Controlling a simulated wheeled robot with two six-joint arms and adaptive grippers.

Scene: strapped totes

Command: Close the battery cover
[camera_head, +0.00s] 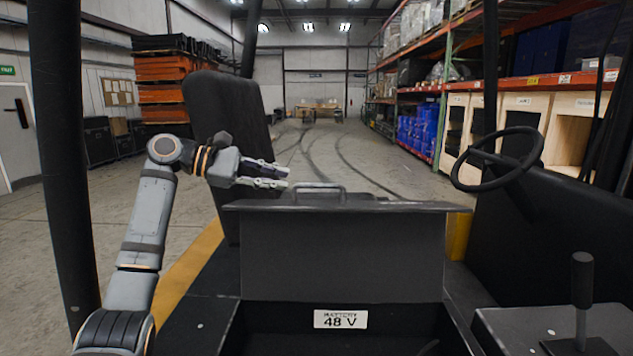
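The battery cover (342,262) is a dark grey panel standing raised in the middle of the head view, with a wide lip along its top. A metal bar handle (320,187) sits on that lip. My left gripper (287,177) is just left of the handle, a little above the lip. Its fingers point right, with a gap between them, and look empty. It appears apart from the handle. My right gripper is out of view.
A black seat back (232,140) stands behind my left gripper. A steering wheel (498,160) is at the right, and a black lever (582,290) is at the lower right. A dark post (62,150) rises at the left. Open warehouse floor lies beyond the cover.

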